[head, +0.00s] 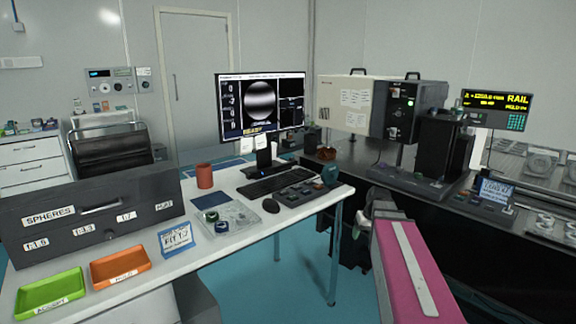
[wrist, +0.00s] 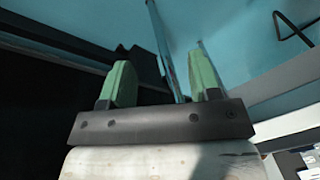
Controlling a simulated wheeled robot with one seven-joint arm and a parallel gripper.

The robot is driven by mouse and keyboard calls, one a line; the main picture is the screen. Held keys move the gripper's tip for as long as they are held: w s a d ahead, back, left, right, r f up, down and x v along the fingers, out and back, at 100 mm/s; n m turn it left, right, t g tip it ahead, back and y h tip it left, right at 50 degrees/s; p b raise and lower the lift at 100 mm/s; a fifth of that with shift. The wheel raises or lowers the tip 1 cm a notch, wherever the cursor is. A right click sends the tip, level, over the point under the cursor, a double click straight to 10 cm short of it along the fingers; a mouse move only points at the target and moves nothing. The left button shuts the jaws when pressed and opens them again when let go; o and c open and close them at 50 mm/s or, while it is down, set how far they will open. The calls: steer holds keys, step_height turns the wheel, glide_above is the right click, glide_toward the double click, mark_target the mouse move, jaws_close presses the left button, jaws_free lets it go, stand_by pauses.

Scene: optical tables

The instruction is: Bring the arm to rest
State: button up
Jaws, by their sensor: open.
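My gripper (wrist: 158,80) shows in the wrist view with its two green fingers apart and nothing between them. Beyond the fingers are a blue-green floor, a thin table leg and a dark surface on the left. In the head view my magenta arm link reaches forward from the lower right, in the gap between the white desk (head: 255,222) and the dark optical bench (head: 430,225).
On the desk are a green tray (head: 50,293), an orange tray (head: 120,267), a grey spheres case (head: 90,217), a red cup (head: 204,176), a keyboard (head: 275,182) and a monitor (head: 262,105). An instrument (head: 420,185) stands on the bench. Blue-green floor (head: 270,280) shows below the desk.

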steer(key=s+a+f+g+h, duration=0.1)
steer(key=s+a+f+h, duration=0.1)
steer(key=s+a+f, duration=0.8)
steer(key=s+f, duration=0.1)
steer(key=s, duration=0.2)
steer(key=shift+s+f+g, duration=0.15)
steer(key=shift+f+g, duration=0.15)
steer(key=shift+g, duration=0.1)
stand_by(1.2)
